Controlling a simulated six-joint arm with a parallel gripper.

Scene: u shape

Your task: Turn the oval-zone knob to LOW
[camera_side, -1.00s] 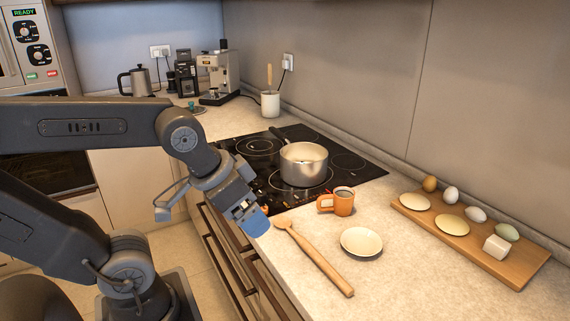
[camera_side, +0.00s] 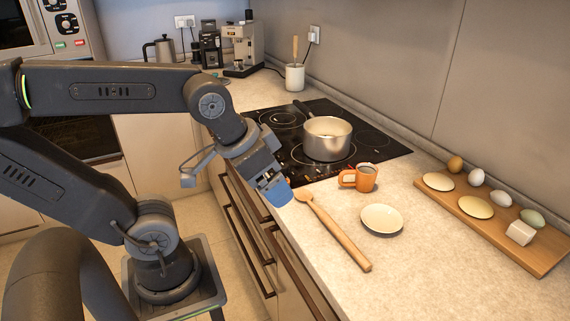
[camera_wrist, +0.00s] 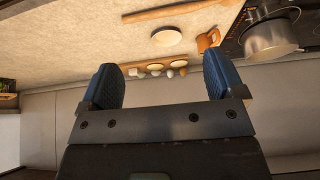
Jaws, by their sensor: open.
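The black cooktop (camera_side: 374,143) is set into the counter, with a steel pot (camera_side: 327,140) standing on it. The oval-zone knob cannot be made out; the cooktop's front edge is partly hidden behind my gripper in the side view. My gripper (camera_side: 279,193) hangs at the counter's front edge, left of the spoon head. In the wrist view my gripper (camera_wrist: 164,85) shows two blue fingers spread wide with nothing between them. The cooktop (camera_wrist: 235,40) and pot (camera_wrist: 270,40) lie at the upper right there.
An orange mug (camera_side: 366,178), a white saucer (camera_side: 381,220) and a wooden spoon (camera_side: 340,237) lie on the counter near my gripper. A wooden board (camera_side: 505,225) with eggs and dough rounds is at the right. Drawer handles (camera_side: 238,240) line the front below.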

